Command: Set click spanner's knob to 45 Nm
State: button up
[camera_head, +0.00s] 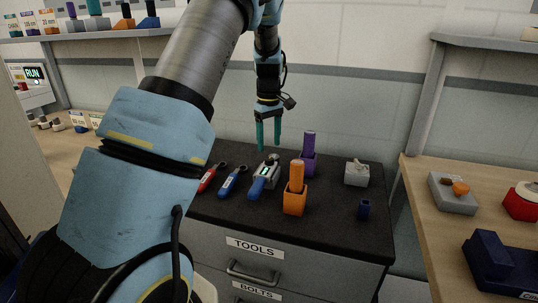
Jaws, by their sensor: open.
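My gripper (268,138) points down above the dark top of the tool cabinet (335,230), its two green fingers apart and nothing visible between them. Below it, a blue-handled tool (259,186) lies by a grey block (269,171) with a small lit greenish spot and a rounded top part. To its left lie a blue tool (230,184) with a pale label and a red tool (209,181) with a pale label. I cannot tell which is the click spanner. No knob or scale reading is legible. The fingertips look apart from all these tools.
An orange tool (296,178) and a purple tool (309,146) stand upright in holders, right of the gripper. A wooden bench (415,180) flanks the cabinet. My arm hides the left side.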

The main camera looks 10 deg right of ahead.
aim_at(269, 158)
jog(key=shift+r+b, duration=0.4)
jog(key=shift+r, duration=2.35)
jog(key=s+a+f+m, duration=0.2)
jog(key=s+a+m, duration=0.1)
jog(key=s+a, duration=0.7)
jog(key=s+a+f+m+t, duration=0.1)
jog(key=s+a+f+m, duration=0.1)
jog(key=s+a, duration=0.9)
jog(key=shift+s+a+f+m+t, duration=0.2)
jog(key=shift+s+m+t, duration=0.1)
jog(key=shift+s+m, duration=0.55)
